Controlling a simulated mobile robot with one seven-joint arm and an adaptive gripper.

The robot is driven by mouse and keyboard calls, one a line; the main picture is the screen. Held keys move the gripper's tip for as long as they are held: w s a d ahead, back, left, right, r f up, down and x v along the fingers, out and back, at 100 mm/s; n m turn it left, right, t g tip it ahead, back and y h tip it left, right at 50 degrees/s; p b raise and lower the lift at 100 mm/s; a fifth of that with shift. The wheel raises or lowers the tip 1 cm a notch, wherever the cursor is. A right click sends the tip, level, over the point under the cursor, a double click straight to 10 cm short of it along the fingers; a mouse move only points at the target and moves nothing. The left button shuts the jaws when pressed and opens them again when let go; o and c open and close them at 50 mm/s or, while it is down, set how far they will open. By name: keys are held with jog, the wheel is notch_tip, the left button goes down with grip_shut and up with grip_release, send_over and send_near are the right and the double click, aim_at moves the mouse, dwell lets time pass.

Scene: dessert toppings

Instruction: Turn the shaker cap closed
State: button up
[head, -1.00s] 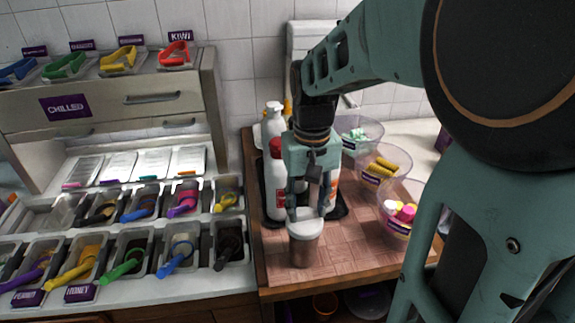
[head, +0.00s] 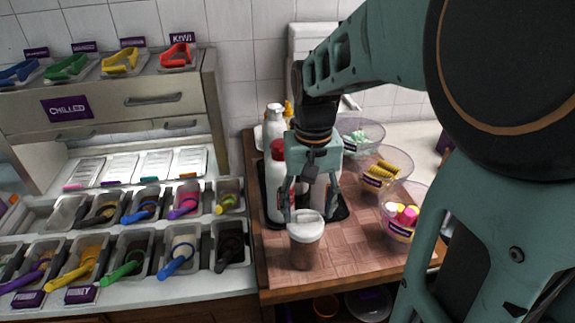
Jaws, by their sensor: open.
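The shaker (head: 306,250) stands upright on the wooden board near its front edge. It has a clear body with brown contents and a white cap (head: 306,227) on top. My gripper (head: 307,212) points down over the cap, with its two fingers spread apart at the cap's top rim. I cannot tell whether the fingers touch the cap. Whether the cap is turned open or closed does not show.
Clear bowls, one with pink and yellow pieces (head: 402,213), line the right. Topping bins (head: 231,243) are at left. The board in front is free.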

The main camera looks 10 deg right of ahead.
aim_at(307, 214)
notch_tip(307, 214, up, 12)
jog(key=shift+f, duration=0.15)
dwell(0.4)
